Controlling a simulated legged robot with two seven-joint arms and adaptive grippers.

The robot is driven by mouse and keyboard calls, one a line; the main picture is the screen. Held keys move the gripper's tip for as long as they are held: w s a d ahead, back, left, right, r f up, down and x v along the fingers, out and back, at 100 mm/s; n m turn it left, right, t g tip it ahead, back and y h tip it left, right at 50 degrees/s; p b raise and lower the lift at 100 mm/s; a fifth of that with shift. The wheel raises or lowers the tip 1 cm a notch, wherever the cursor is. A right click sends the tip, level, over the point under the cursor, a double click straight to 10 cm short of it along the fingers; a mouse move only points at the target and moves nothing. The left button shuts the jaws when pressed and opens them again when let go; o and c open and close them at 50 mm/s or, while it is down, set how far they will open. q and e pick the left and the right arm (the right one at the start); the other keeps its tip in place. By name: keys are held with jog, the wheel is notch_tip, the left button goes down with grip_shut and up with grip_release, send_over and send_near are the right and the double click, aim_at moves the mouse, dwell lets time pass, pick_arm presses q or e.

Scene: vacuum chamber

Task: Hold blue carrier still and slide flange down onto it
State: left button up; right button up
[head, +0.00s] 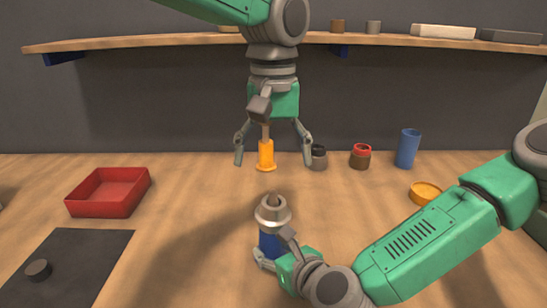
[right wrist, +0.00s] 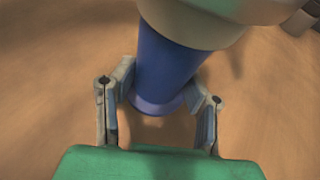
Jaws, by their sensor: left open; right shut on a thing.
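The blue carrier (head: 268,243) stands upright at the front middle; it also shows in the right wrist view (right wrist: 165,65). A pale grey-beige flange (head: 272,212) sits on top of it, and its underside shows in the right wrist view (right wrist: 195,22). Something dark shows in the flange's centre. My right gripper (head: 272,256) is shut on the blue carrier, with fingers on both sides of its lower part (right wrist: 170,95). My left gripper (head: 272,158) is open above and behind the flange, apart from it, pointing down with fingers spread.
An orange flanged piece (head: 265,154) shows between my left fingers; I cannot tell whether they touch. Behind stand a dark cup (head: 318,160), a red-topped brown jar (head: 360,157) and a blue cylinder (head: 408,148). A red tray (head: 108,192) and dark mat (head: 85,260) lie left.

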jog(key=shift+r, duration=0.1)
jog(key=o, duration=1.2)
